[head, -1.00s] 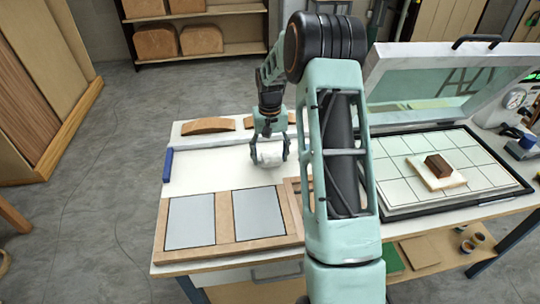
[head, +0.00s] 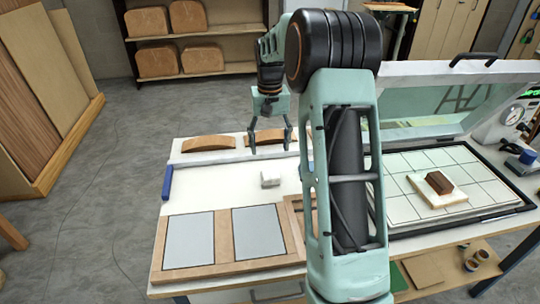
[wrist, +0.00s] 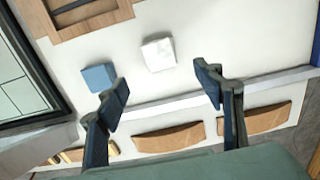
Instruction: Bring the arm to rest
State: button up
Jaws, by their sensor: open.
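My gripper (head: 270,138) is open and empty, raised above the far part of the white workbench (head: 222,185). In the wrist view its two dark fingers (wrist: 165,88) are spread apart with nothing between them. A small white block (head: 270,179) lies on the bench below and in front of the gripper. The block also shows in the wrist view (wrist: 158,54), beyond the fingertips. A blue block (wrist: 99,77) lies near it in the wrist view; in the head view my arm appears to hide it.
Curved wooden pieces (head: 208,143) lie along the bench's back edge. A wooden frame with two grey panels (head: 190,240) is at the front left. At right, an open-lidded press (head: 460,160) holds a brown block (head: 439,183) on a pale pad. A blue bar (head: 167,183) lies at the left edge.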

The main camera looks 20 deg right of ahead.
jog(key=shift+r, duration=0.2)
dwell(0.3)
jog(key=s+d+r+n+g+h+b, duration=0.1)
jog(key=s+d+r+n+g+b, duration=0.3)
jog(key=s, duration=0.8)
jog(key=s+d+f+n+h, duration=0.15)
jog(key=s+d, duration=0.45)
jog(key=s, duration=0.7)
jog(key=s+a+f+n+g+y+b, duration=0.1)
jog(key=s+f+n, duration=0.15)
jog(key=s, duration=0.75)
jog(key=s+f+n+g+y+b, duration=0.1)
jog(key=s+n+y, duration=0.15)
jog(key=s, duration=0.65)
jog(key=w+a+r+m+t+p, duration=0.4)
jog(key=w+a+r+t+p, duration=0.1)
jog(key=a+r, duration=0.4)
jog(key=w+a+r+m+t+h+p, duration=0.1)
jog(key=w+a+r+m+t+p, duration=0.3)
jog(key=a, duration=0.8)
jog(key=w+r+t+p, duration=0.2)
jog(key=w+r+p, duration=0.2)
jog(key=w+r, duration=0.1)
jog(key=shift+r+t, duration=0.3)
jog(key=shift+r, duration=0.5)
